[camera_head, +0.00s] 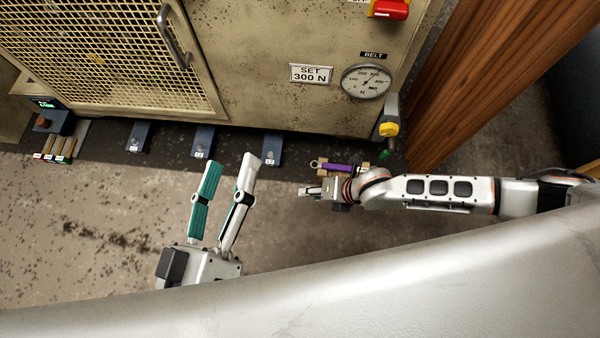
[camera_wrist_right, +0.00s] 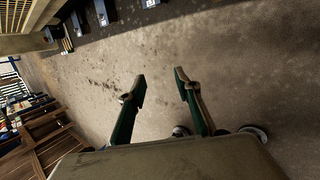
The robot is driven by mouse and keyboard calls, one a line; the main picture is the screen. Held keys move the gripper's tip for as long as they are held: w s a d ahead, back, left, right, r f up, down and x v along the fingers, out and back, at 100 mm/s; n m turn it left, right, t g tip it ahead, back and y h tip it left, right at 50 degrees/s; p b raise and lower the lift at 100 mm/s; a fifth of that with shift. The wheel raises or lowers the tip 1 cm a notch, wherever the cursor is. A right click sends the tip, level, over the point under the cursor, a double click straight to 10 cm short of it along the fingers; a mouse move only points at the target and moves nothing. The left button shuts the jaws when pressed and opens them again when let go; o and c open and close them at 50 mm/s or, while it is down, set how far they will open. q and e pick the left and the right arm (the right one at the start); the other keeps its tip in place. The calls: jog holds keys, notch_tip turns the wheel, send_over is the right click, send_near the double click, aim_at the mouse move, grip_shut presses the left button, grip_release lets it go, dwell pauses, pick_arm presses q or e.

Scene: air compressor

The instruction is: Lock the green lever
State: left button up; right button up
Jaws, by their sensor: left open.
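A small green piece (camera_head: 384,154), seemingly the green lever, shows low at the right corner of the beige machine (camera_head: 262,95), just below a yellow part (camera_head: 389,129). It is too small to tell its position. My left gripper (camera_head: 230,166) is open and empty, its teal-padded fingers pointing at the machine's lower edge, well left of the green piece. My right gripper (camera_head: 308,191) is over the floor, below and left of the green piece. The right wrist view shows its two fingers (camera_wrist_right: 160,75) apart with only floor between them.
A purple-handled tool (camera_head: 338,167) lies just beyond my right gripper. A wooden post (camera_head: 485,75) stands right of the machine. Blue feet (camera_head: 202,142) line the machine's base. A gauge (camera_head: 366,81) and red switch (camera_head: 389,9) are on the panel.

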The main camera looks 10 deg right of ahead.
jog(key=shift+m+y, duration=0.3)
jog(key=shift+y, duration=0.2)
jog(key=shift+s+a+r, duration=0.3)
jog(key=shift+a+r, duration=0.05)
jog(key=shift+a, duration=0.35)
jog(key=shift+s+a+r, duration=0.3)
jog(key=shift+s+a, duration=0.05)
jog(key=shift+a, duration=0.4)
jog(key=shift+s+a+r, duration=0.3)
jog(key=shift+a+r, duration=0.05)
jog(key=shift+a, duration=0.35)
jog(key=shift+c, duration=0.5)
